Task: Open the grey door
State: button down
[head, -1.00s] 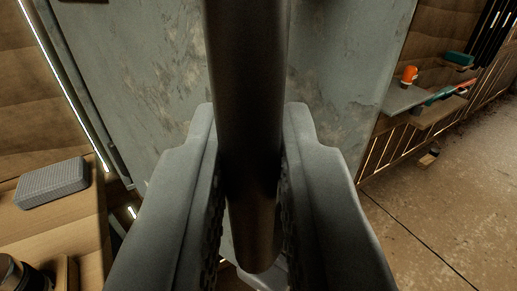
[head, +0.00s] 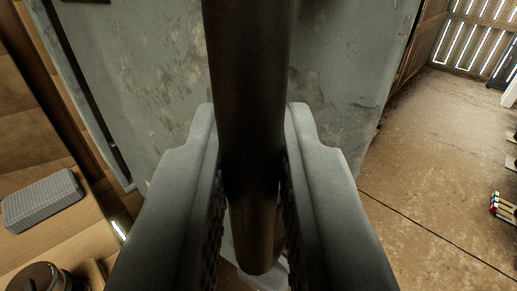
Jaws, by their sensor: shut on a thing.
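The grey door (head: 140,100) fills the upper middle of the head view, its surface worn and patchy. A dark vertical bar handle (head: 245,80) runs down the middle in front of it. My gripper (head: 250,150) has one finger on each side of the handle and is shut on it. The handle's lower end shows between the fingers. The fingers hide part of the door's lower area.
A wooden table (head: 60,240) at the lower left holds a grey textured box (head: 42,200) and a dark round object (head: 42,278). Brown floor (head: 430,180) lies open on the right. A small multicoloured object (head: 502,207) is at the right edge. A slatted wall (head: 470,45) stands far back.

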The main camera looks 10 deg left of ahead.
jog(key=shift+s+a+r+m+h, duration=0.15)
jog(key=shift+s+a+m+h, duration=0.25)
jog(key=shift+s+a+h, duration=0.35)
jog(key=shift+d, duration=0.1)
jog(key=c, duration=1.5)
grip_release()
jog(key=shift+s, duration=0.1)
jog(key=s+d, duration=0.3)
jog(key=s, duration=1.4)
